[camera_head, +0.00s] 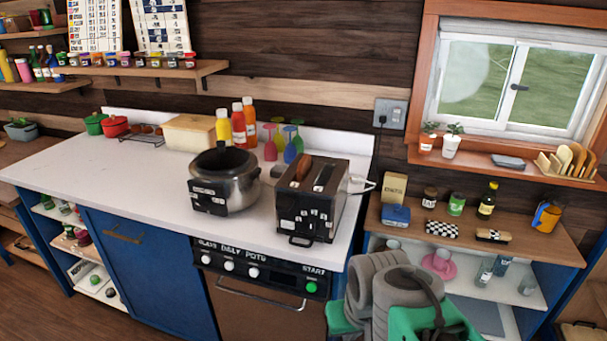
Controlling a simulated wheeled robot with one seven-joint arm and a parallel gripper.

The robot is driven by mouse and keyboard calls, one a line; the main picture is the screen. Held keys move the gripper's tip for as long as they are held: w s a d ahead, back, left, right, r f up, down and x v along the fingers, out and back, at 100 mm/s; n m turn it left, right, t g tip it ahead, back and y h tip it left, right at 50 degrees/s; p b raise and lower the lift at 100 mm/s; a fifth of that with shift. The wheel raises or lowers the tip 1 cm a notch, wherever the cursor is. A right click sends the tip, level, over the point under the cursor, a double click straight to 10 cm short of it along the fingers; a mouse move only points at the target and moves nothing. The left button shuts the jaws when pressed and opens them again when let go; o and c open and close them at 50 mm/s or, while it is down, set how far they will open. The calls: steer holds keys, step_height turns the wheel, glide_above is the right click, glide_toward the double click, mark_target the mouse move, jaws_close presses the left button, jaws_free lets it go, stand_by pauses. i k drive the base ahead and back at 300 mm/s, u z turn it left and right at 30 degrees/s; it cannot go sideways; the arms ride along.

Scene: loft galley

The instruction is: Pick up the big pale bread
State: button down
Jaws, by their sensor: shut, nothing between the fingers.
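No thing in view is clearly a big pale bread. A brown slice, perhaps bread, (304,168) stands in the left slot of the black toaster (312,208) on the white counter. A pale cream block (189,133) sits at the back of the counter, left of the sauce bottles. It looks like a lidded box, and I cannot tell whether it holds bread. My grey and green arm shows at the bottom right, in front of the low shelf unit. My fingertips are not in view.
A steel pot (226,184) stands left of the toaster. Bottles (238,124) and coloured glasses (283,141) stand behind it. The counter's left half (95,165) is mostly clear. Jars and boxes crowd the wooden shelf top (545,248) at right. A wooden rack (566,160) stands on the windowsill.

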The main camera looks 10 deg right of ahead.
mark_target(305, 166)
steer(key=z, duration=1.7)
steer(key=i, duration=1.9)
steer(key=u, duration=2.65)
